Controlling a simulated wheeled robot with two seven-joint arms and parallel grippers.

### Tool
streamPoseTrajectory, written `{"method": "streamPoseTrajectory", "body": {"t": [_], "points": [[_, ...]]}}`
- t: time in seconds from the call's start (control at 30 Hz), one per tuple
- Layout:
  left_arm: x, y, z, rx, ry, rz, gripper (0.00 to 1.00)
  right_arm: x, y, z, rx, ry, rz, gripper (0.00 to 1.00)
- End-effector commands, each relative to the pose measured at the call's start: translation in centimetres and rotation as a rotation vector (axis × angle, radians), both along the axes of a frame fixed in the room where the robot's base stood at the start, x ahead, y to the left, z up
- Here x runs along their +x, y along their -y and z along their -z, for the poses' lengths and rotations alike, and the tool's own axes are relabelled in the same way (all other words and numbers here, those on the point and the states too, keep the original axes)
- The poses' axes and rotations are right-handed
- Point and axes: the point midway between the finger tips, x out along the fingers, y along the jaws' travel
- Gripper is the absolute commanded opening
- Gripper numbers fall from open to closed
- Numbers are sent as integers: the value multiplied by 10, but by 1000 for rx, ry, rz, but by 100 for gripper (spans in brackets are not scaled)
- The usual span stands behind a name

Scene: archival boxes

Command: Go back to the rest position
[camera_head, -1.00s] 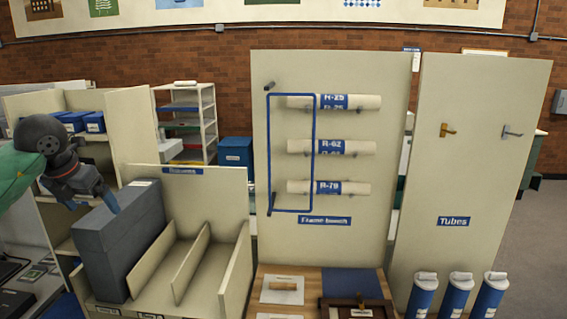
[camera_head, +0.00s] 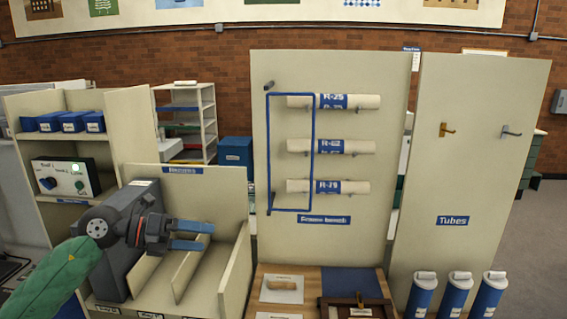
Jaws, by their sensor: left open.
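My left gripper (camera_head: 195,236) is open and empty, with its blue fingers pointing right in front of the divided rack (camera_head: 236,268). A dark grey archival box (camera_head: 116,222) stands upright in the rack's left slot, partly hidden behind my left arm. The gripper appears apart from the box, though the arm overlaps it in the picture. My right gripper is not in view.
A shelf unit with blue boxes (camera_head: 72,121) and a control box (camera_head: 66,178) stands at left. The frame bench panel (camera_head: 345,240) holds rolled tubes (camera_head: 345,147) and a blue frame. Blue tubes (camera_head: 456,296) stand at lower right. The rack's other slots look empty.

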Motion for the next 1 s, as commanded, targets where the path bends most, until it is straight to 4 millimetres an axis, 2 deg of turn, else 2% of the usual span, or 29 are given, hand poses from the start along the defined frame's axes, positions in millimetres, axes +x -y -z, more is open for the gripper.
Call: {"method": "streamPoseTrajectory", "body": {"t": [0.03,0.1,0.23,0.4,0.57,0.67,0.77,0.87,1.0], "points": [[-6,13,0,-103,-12,5,100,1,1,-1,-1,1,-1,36],[-12,26,-5,-252,-25,-5,100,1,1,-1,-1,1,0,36],[-19,37,-14,-524,-66,-56,100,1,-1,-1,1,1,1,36],[-20,30,-15,-858,-154,-190,100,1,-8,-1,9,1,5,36],[-15,7,3,-1133,-269,-379,100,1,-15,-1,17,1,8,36],[-12,-12,26,-1283,-358,-527,100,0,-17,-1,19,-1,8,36],[-13,-31,58,-1409,-460,-694,100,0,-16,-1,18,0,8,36],[-18,-48,98,-1506,-573,-877,100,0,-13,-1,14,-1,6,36],[-38,-66,166,-1591,-750,-1156,100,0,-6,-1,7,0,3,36]]}}
